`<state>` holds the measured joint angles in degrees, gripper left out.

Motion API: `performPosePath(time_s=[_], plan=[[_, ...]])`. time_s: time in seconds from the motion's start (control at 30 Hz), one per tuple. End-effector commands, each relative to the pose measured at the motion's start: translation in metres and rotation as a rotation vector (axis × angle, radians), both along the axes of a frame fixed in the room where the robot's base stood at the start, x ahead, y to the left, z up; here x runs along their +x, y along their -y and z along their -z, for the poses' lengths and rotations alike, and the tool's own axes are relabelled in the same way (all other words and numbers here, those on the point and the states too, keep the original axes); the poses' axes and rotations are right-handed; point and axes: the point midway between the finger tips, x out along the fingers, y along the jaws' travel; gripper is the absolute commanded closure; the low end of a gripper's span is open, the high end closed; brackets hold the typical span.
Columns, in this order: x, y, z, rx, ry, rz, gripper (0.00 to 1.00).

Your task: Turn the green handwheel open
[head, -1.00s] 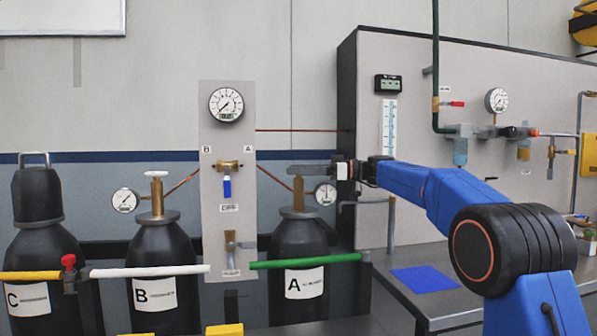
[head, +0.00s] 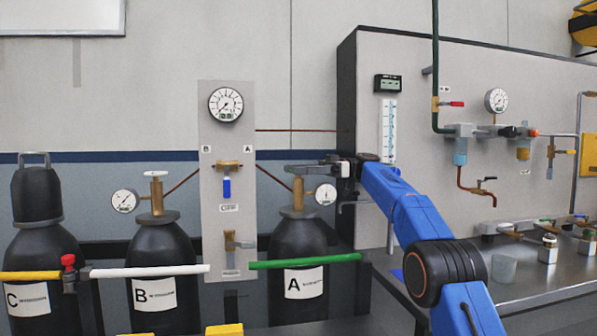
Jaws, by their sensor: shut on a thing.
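Cylinder A (head: 285,244) is black and stands upright right of the grey panel, with a brass valve (head: 298,192) on top. A thin sliver of the green handwheel (head: 293,164) shows above this valve; the rest is hidden behind my gripper. My gripper (head: 307,171) reaches in from the right at the top of the valve and is shut on the green handwheel. The fingers look dark and small, and the handwheel's turn angle cannot be read.
A small gauge (head: 325,194) sits close right of the valve. The grey panel (head: 212,130) stands left of it. A green bar (head: 305,262) crosses cylinder A. Cylinder B (head: 160,260) has a white handwheel (head: 155,174). A metal bench (head: 535,285) with fittings is at right.

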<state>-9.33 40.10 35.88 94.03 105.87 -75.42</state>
Motion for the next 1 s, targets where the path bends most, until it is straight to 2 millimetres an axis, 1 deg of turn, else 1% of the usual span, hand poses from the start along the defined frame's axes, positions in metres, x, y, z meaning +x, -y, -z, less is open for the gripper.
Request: performPosePath(time_s=[0.57, 0.6, 0.63, 0.67, 1.0], plan=[[0.0, 0.0003, -0.0008, 0.001, 0.0, -0.016, 0.72], [0.0, 0.0003, -0.0008, 0.001, 0.0, -0.016, 0.42], [0.0, 0.0003, -0.0008, 0.001, 0.0, -0.016, 0.35], [0.0, 0.0002, -0.0008, 0.001, 0.0, -0.016, 0.31], [-0.0019, -0.0007, -0.003, 0.001, 0.0, -0.016, 0.31]])
